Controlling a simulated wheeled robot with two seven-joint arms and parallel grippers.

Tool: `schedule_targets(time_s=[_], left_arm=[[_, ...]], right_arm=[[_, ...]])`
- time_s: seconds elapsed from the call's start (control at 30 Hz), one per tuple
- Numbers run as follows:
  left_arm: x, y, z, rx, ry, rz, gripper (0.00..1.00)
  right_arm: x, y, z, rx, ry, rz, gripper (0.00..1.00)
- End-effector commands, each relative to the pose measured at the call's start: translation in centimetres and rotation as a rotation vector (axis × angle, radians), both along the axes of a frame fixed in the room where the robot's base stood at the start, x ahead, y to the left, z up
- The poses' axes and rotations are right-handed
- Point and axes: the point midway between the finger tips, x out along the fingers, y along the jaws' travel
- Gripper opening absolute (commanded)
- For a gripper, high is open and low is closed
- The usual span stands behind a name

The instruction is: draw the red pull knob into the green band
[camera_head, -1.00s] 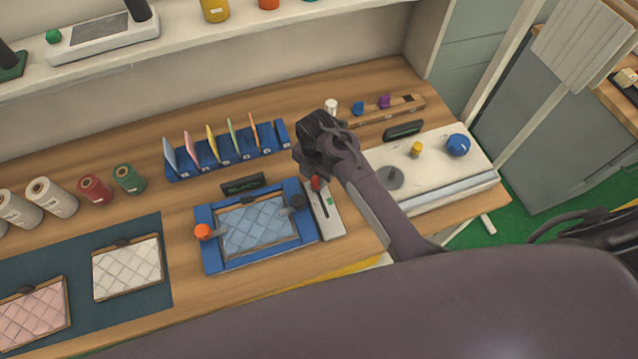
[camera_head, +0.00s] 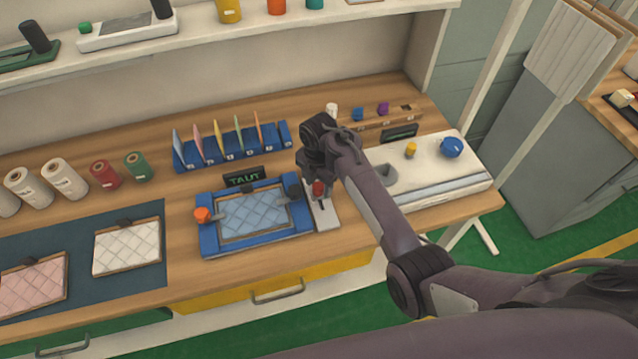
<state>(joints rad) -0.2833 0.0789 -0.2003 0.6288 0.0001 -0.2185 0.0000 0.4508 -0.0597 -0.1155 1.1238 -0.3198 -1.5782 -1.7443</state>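The red pull knob (camera_head: 318,187) stands on a light grey slide plate (camera_head: 327,219) at the right side of the blue frame (camera_head: 209,241). My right gripper (camera_head: 317,183) points down at the knob, its fingertips close around it. The wrist hides much of the fingers, so I cannot tell whether they grip it. The green band does not show clearly; the knob and gripper cover that part of the slot. A small display (camera_head: 243,178) behind the frame reads TAUT in green. My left gripper is not in view.
A quilted blue pad (camera_head: 254,217) lies in the frame, with an orange knob (camera_head: 202,215) at its left. A blue rack (camera_head: 226,150) of coloured cards stands behind. A white unit (camera_head: 440,180) with a blue knob is to the right, under my forearm.

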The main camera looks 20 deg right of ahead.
Motion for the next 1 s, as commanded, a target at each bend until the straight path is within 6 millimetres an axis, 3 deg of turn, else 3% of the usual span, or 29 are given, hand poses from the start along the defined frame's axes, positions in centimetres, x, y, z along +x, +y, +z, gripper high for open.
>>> schedule_targets(time_s=[0.3,0.43,0.8,1.0], left_arm=[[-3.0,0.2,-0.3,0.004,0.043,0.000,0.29],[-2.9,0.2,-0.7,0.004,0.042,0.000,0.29],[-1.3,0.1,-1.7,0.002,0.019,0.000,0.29],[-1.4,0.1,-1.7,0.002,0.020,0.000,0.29]], right_arm=[[0.0,0.0,0.1,0.000,0.000,0.000,0.50],[0.1,0.1,1.3,0.003,-0.003,0.000,0.50],[0.0,0.1,7.0,0.002,-0.002,0.000,0.50],[-0.1,0.0,7.9,0.001,-0.001,0.000,0.50]])
